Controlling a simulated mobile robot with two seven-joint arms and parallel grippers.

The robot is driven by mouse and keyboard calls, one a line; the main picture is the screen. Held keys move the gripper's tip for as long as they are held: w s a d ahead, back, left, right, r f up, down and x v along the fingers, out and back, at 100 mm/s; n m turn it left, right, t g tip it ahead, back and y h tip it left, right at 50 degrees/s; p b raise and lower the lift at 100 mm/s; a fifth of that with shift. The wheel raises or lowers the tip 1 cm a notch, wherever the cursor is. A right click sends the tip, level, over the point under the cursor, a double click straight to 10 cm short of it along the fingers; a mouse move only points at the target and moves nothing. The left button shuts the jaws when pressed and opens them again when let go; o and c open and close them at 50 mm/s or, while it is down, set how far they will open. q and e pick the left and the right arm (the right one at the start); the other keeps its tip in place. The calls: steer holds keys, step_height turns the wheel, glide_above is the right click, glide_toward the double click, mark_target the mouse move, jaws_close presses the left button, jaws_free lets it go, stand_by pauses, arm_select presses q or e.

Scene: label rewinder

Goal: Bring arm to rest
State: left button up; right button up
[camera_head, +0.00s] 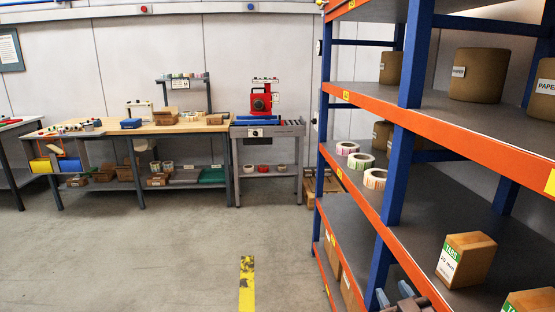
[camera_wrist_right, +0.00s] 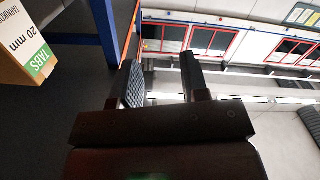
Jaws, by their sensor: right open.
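My right gripper (camera_head: 392,294) shows at the bottom edge of the head view, beside the blue upright of the shelf rack (camera_head: 398,178). In the right wrist view its two dark fingers (camera_wrist_right: 160,72) stand apart with nothing between them. Most of the right arm is out of the picture. My left gripper and arm are not in view.
A TABS box (camera_head: 466,260) stands on the shelf near my right gripper; it also shows in the right wrist view (camera_wrist_right: 22,45). Label rolls (camera_head: 361,162) sit on that rack. A workbench (camera_head: 150,128) and red machine (camera_head: 262,102) stand far back. The floor between is clear.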

steer(key=s+d+f+m+g+h, duration=0.1)
steer(key=s+d+f+m+g, duration=0.2)
steer(key=s+f, duration=2)
steer(key=s+g, duration=0.1)
steer(key=g, duration=0.2)
steer(key=shift+s+d+g+h, duration=0.15)
steer(key=shift+d+g+h, duration=0.1)
steer(key=shift+g+h, duration=0.15)
steer(key=shift+s, duration=0.1)
